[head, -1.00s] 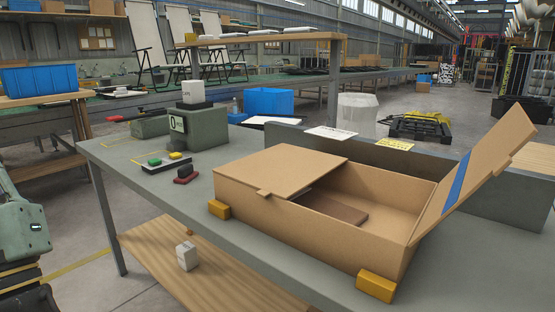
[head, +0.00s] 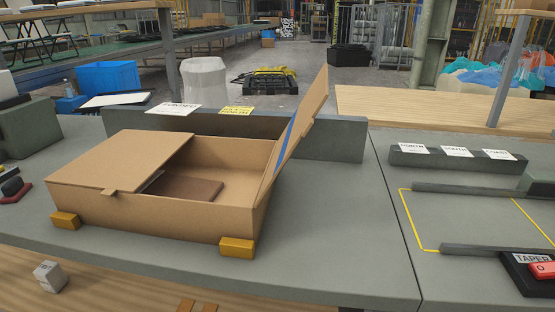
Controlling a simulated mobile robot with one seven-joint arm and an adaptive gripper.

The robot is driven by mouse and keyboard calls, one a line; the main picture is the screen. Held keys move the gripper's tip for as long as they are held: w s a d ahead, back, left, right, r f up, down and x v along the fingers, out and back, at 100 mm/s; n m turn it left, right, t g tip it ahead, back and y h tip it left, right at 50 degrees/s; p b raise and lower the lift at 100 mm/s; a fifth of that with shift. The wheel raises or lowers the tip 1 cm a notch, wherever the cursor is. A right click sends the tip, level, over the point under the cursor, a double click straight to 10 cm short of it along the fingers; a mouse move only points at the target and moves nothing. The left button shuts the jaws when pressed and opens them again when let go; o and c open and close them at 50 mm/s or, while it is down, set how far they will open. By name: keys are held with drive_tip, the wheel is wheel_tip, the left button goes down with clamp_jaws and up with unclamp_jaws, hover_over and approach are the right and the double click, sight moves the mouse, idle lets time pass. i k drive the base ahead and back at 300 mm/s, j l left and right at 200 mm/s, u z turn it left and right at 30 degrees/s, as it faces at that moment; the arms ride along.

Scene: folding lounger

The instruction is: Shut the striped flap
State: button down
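A cardboard box (head: 160,228) sits on the grey worktop. Its left flap (head: 120,160) lies nearly flat over the left part of the opening, with a small tab at its edge. Its right flap, the striped flap (head: 305,118), stands open, tilted up and outward to the right, with a blue stripe on its inner face. A brown flat item (head: 187,189) lies inside the box. My gripper is not in view.
Yellow blocks (head: 238,247) (head: 65,220) sit against the box's front corners. A grey upright panel (head: 335,138) stands behind the box. The worktop right of the box is clear up to a seam, beyond which are grey bars (head: 455,157) and a yellow-outlined area.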

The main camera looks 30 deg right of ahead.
sight(302, 121)
drive_tip(key=k+z, duration=0.2)
drive_tip(key=k, duration=0.15)
drive_tip(key=k+l+z, duration=0.2)
drive_tip(key=k+z, duration=0.1)
drive_tip(key=z, duration=1.2)
